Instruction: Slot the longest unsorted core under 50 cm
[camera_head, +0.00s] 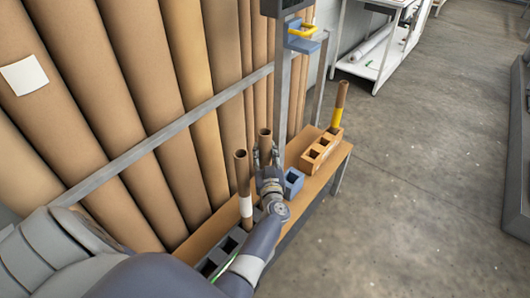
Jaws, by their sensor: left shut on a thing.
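My left gripper (265,158) is shut on a brown cardboard core (265,138). The core stands about upright, with its open end showing above the fingers; its lower part is hidden behind my gripper and wrist. Just left of it, a taller brown core with a white band (242,175) stands upright in a grey slotted block (235,243). An orange-tan slotted block (308,163) sits further along the bench, with empty square slots and a core with a yellow band (338,107) upright at its far end. A small blue block with a square opening (294,181) lies between. My right gripper is out of view.
The narrow wooden bench (335,162) runs beside large brown rolls (140,85) behind a metal rail (170,137). A grey post (281,90) rises at the bench's back. A white shelf unit (375,45) stands beyond.

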